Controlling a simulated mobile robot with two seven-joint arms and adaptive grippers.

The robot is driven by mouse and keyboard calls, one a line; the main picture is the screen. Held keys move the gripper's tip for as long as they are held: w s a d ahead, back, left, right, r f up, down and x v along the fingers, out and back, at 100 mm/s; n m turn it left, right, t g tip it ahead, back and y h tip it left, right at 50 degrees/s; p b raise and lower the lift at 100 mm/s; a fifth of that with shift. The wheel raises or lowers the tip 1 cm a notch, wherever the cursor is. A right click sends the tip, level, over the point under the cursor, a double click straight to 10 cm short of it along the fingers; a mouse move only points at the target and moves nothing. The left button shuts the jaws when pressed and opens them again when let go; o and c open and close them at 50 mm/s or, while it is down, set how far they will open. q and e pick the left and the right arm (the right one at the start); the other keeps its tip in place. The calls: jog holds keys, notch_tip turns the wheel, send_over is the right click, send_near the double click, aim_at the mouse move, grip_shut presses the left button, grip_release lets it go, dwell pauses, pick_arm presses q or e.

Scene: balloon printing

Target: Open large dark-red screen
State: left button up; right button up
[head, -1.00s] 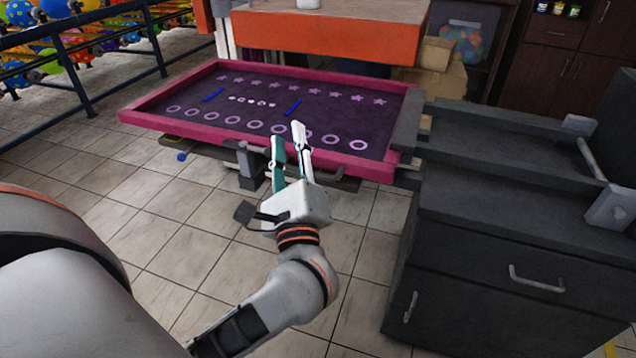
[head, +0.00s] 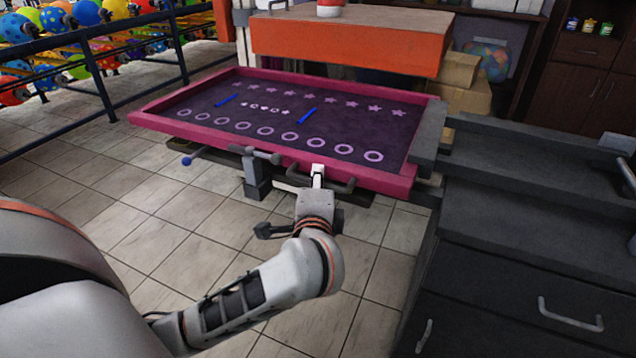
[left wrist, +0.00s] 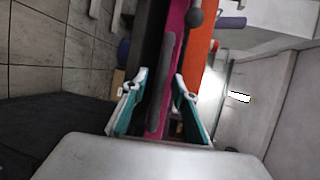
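The large dark-red screen (head: 283,152) lies flat in the head view, its frame around a dark mesh with pale stars and rings. A grey handle (head: 336,186) runs along its front edge. In the left wrist view the two fingers (left wrist: 160,100) are spread apart. The grey handle (left wrist: 164,75) and the screen's frame (left wrist: 176,40) show between them. I cannot tell if a finger touches the handle. My right gripper is in neither view.
A grey clamp post (head: 255,170) stands just left of my left gripper. An orange block (head: 350,40) overhangs the screen's back. A dark drawer cabinet (head: 530,240) stands at the right. The tiled floor (head: 130,215) in front is clear.

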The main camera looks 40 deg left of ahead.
pick_arm(q)
jog(key=shift+w+a, duration=0.15)
jog(key=shift+c, duration=0.4)
grip_shut()
